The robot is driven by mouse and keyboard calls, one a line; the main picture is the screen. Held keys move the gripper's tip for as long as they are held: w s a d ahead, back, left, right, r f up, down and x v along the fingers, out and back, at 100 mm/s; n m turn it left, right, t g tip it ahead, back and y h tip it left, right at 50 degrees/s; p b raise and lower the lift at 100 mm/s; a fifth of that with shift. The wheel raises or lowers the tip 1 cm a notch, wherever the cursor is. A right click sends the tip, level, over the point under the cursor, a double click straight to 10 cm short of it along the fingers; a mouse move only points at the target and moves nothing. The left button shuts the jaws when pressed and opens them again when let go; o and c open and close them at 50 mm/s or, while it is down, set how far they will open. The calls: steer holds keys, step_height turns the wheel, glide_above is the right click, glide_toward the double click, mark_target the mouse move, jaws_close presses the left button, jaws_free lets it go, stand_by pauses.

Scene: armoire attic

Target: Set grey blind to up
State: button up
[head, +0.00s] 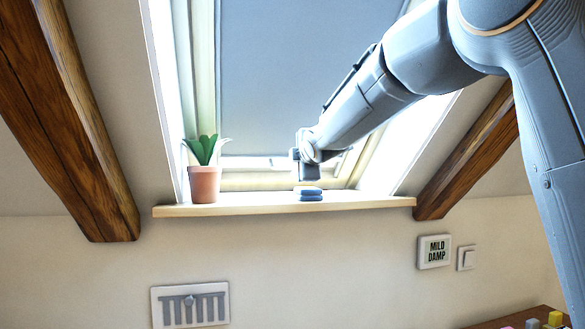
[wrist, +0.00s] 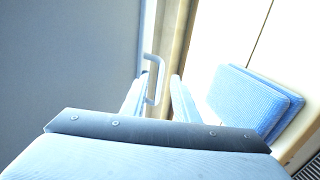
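The grey blind (head: 285,85) hangs down over most of the slanted roof window, with its pale bottom bar (head: 250,162) near the lower end of the frame. In the wrist view the blind (wrist: 65,60) fills the left side, and a pale loop-shaped handle (wrist: 161,72) stands at its edge. My gripper (head: 305,168) is at the bottom bar, just above the sill. In the wrist view my gripper (wrist: 160,80) is open, with the handle's loop between its two fingers, nearer the left one. Whether a finger touches the handle I cannot tell.
A potted plant (head: 204,184) stands on the left of the sill (head: 250,208). Blue stacked pads (head: 309,194) lie on the sill below my gripper. Wooden beams (head: 85,140) flank the window. A vent panel (head: 190,305), a "MILD DAMP" sign (head: 434,251) and a switch (head: 467,258) are on the wall.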

mark_target(292, 167)
steer(key=shift+x, duration=1.5)
jaws_close()
